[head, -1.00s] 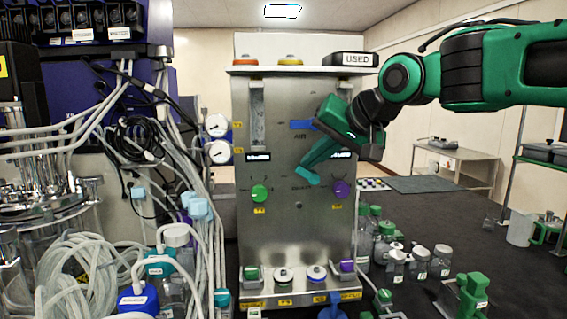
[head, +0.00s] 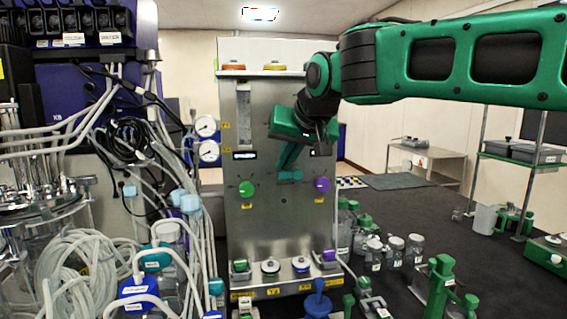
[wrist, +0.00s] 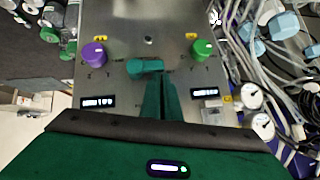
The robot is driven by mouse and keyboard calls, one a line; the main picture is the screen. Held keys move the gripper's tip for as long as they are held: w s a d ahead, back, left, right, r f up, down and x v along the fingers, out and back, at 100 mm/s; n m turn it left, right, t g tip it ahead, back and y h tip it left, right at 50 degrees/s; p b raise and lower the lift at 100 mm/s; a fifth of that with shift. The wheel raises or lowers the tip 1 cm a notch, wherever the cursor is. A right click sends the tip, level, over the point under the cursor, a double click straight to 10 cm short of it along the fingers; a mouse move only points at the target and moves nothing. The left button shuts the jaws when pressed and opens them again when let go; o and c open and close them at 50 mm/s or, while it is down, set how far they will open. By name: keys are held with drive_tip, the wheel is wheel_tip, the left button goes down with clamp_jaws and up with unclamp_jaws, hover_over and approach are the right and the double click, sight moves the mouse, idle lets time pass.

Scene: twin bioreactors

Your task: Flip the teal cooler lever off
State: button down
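The teal cooler lever (head: 290,175) is on the steel panel between the green and purple knobs, lying about horizontal. It also shows in the wrist view (wrist: 143,67). My gripper (head: 284,166) is in front of the panel with its fingers pointing down at the lever. In the wrist view, the teal fingers (wrist: 161,78) are together with nothing visible between them, and their tips are at one end of the lever. I cannot tell whether they touch it.
A green knob (head: 247,189) and a purple knob (head: 322,184) flank the lever. Tubing (head: 75,250) and gauges (head: 208,151) crowd the left. A side table (head: 425,155) stands further back.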

drive_tip(key=shift+s+a+f, duration=0.2)
drive_tip(key=shift+a+f, duration=0.05)
drive_tip(key=shift+f, duration=0.15)
drive_tip(key=shift+r, duration=0.1)
drive_tip(key=s+d+r, duration=0.1)
drive_tip(key=s+r, duration=0.5)
drive_tip(key=r, duration=0.5)
drive_tip(key=shift+s+d+r, duration=0.15)
drive_tip(key=shift+s+r, duration=0.1)
drive_tip(key=shift+r, duration=0.05)
